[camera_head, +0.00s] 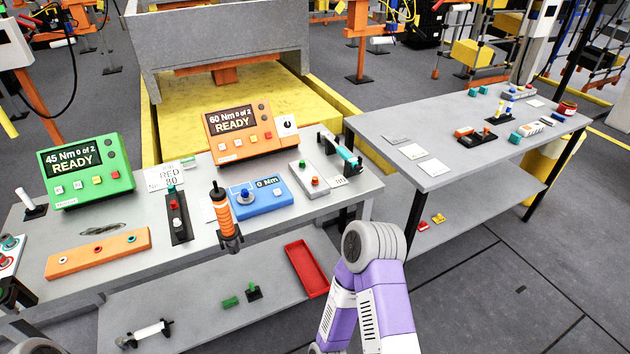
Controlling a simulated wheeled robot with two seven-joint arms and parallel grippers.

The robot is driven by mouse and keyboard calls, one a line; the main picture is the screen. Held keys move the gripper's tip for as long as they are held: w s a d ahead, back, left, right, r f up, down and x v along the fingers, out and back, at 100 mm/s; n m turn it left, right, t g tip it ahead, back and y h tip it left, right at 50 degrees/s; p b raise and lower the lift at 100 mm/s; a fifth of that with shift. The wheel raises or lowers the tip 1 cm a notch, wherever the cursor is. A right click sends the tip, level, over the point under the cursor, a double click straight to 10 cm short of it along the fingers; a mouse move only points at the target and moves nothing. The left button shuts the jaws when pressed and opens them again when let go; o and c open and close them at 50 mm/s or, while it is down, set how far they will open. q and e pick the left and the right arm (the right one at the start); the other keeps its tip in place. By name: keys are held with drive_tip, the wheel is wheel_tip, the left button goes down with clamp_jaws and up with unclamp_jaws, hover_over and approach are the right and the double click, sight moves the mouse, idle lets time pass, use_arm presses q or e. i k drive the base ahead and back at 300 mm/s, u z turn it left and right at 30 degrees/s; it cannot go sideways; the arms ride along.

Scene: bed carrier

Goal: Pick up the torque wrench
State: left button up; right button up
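The tool that looks most like the torque wrench (222,213) has a black-tipped orange grip and a dark lower end. It stands nearly upright at the front edge of the grey workbench (70,285), left of a blue box reading 0 Nm (262,197). I cannot tell what supports it. My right arm rises from the bottom centre, with a grey joint and purple links, right of the tool and apart from it in the picture. Its gripper is out of view. A grey rounded part at the bottom left may be my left arm; no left gripper is clearly visible.
A green display box (85,172) and an orange one (240,130) stand on the bench, both reading READY. A red tray (306,268) lies on the lower shelf. A second grey table (372,130) with small parts stands right. Floor is clear between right arm and right edge.

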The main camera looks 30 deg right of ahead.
sight(352, 161)
drive_tip(key=z, duration=2.5)
drive_tip(key=i, duration=2.05)
drive_tip(key=u, duration=2.15)
